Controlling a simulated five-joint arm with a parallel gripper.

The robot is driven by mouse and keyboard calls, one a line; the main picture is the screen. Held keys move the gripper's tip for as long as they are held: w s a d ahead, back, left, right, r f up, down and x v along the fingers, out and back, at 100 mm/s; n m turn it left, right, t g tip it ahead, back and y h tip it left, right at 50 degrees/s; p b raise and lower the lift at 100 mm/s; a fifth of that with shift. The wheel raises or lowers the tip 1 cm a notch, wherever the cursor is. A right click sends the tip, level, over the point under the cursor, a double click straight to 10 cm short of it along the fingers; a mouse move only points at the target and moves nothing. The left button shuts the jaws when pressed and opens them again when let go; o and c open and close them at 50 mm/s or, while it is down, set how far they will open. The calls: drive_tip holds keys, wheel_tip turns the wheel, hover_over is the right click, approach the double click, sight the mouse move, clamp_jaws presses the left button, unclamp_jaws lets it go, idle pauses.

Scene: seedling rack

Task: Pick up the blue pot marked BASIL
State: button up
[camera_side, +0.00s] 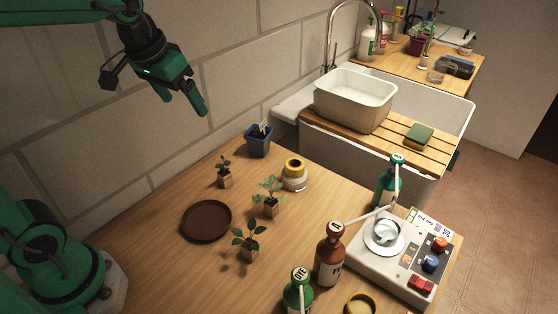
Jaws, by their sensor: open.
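A small blue pot (258,144) stands upright on the wooden table near the wall, at the table's far edge. It holds dark soil and a white label; the writing on it is too small to read. My gripper (193,104) is open and empty, up in the air to the left of the blue pot and well above the table. It is apart from the pot and points down to the right.
Several seedlings in small brown pots (270,206) stand near the blue pot. A yellow-topped jar (294,175) is close on its right. A brown saucer (206,221) lies at left. Bottles (328,256) and a white device (378,266) fill the right side. A sink is behind.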

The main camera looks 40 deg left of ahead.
drive_tip(key=w+a+f+n+g, duration=0.1)
drive_tip(key=w+f, duration=0.1)
drive_tip(key=w, duration=0.5)
drive_tip(key=w+f+g, duration=0.1)
drive_tip(key=w+f, duration=0.2)
drive_tip(key=w, duration=0.4)
drive_tip(key=n+g, duration=0.1)
drive_tip(key=g, duration=0.1)
hover_over(259, 135)
wheel_tip(259, 135, down, 12)
drive_tip(key=shift+s+a+r, duration=0.1)
drive_tip(key=shift+s+r, duration=0.05)
drive_tip(key=shift+w+f, duration=0.25)
drive_tip(key=shift+f, duration=1.5)
drive_tip(key=shift+s+f, duration=0.1)
drive_tip(key=shift+f, duration=2.5)
